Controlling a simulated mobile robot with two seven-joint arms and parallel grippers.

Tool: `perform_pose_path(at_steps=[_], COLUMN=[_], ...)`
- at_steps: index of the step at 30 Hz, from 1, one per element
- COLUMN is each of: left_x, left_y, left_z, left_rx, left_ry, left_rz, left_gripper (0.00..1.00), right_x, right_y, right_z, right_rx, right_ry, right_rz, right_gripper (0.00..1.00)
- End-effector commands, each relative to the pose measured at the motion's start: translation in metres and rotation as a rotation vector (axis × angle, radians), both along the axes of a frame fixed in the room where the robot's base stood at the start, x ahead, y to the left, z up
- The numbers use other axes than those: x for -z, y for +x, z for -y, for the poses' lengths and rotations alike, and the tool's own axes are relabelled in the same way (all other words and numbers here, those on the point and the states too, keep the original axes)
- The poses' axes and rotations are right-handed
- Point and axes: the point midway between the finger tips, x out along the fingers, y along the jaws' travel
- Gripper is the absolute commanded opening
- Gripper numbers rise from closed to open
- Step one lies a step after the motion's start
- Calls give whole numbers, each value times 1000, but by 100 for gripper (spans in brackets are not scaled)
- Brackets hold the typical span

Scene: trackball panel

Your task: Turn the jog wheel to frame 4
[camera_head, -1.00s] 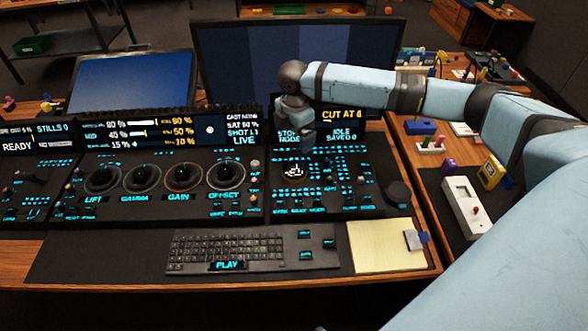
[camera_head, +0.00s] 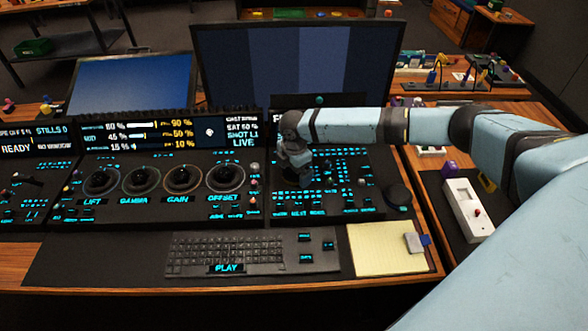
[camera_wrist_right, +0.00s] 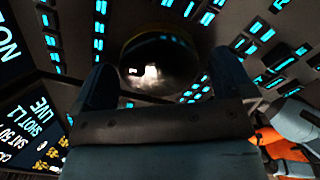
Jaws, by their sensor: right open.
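My right gripper (camera_head: 298,176) is over the left part of the right-hand key panel (camera_head: 345,180). In the right wrist view its two fingers (camera_wrist_right: 162,68) are apart, with a shiny dark dome (camera_wrist_right: 160,65) showing between and beyond them. I cannot tell if they touch it. The gripper hides this spot in the head view. A dark round knob (camera_head: 397,195), which looks like a wheel, stands at the panel's right edge, apart from the gripper. I cannot tell which of the two is the jog wheel. The panel's display is mostly hidden by my arm. My left gripper is not in view.
Several ringed trackballs (camera_head: 182,178) stand left of the gripper, beside small coloured knobs (camera_head: 254,190). A large monitor (camera_head: 300,62) rises behind. A keyboard (camera_head: 225,253) and a yellow notepad (camera_head: 385,249) lie in front. A white box (camera_head: 468,209) stands at the right.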

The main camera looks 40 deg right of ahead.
Motion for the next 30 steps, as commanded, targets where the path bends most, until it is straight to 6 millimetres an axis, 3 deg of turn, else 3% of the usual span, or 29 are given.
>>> perform_pose_path(at_steps=[2,8,9,20,30], left_x=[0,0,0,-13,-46], left_y=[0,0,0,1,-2], left_z=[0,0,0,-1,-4], left_rx=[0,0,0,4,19], left_ry=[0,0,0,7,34], left_rz=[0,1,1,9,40], left_gripper=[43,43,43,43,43], right_x=[0,0,0,-4,-7], right_y=[0,0,0,0,-1], right_z=[0,0,0,-1,-1], right_rx=[0,0,0,51,291], right_ry=[0,0,0,1,2], right_rz=[0,0,0,-2,-5], right_gripper=[100,56,54,54,54])
